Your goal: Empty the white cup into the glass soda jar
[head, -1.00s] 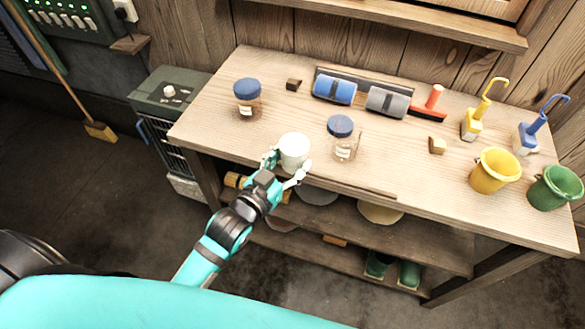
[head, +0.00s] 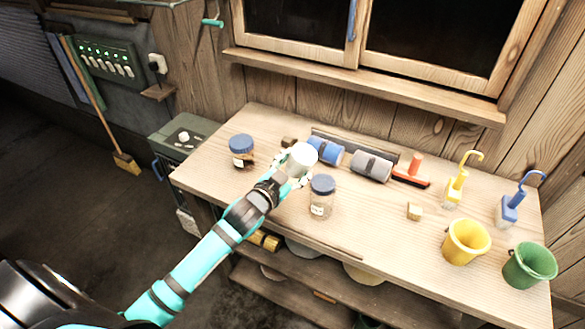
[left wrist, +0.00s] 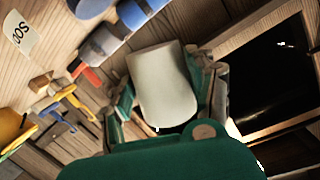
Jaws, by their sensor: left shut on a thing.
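The white cup (head: 303,159) is held up above the worktop, left of the upper middle. My left gripper (head: 294,173) is shut on it, and the cup also fills the middle of the left wrist view (left wrist: 163,85). What is in the cup is hidden. A glass jar (head: 320,205) with a blue lid on stands just right of the cup and lower in the head view. My right gripper is not in view.
A second blue-lidded jar (head: 241,152) stands at the left. Blue (head: 326,150) and grey (head: 371,165) rolls lie behind. A red-handled tool (head: 412,172), a small block (head: 414,212), yellow (head: 466,242) and green (head: 529,265) buckets stand right. The front middle worktop is clear.

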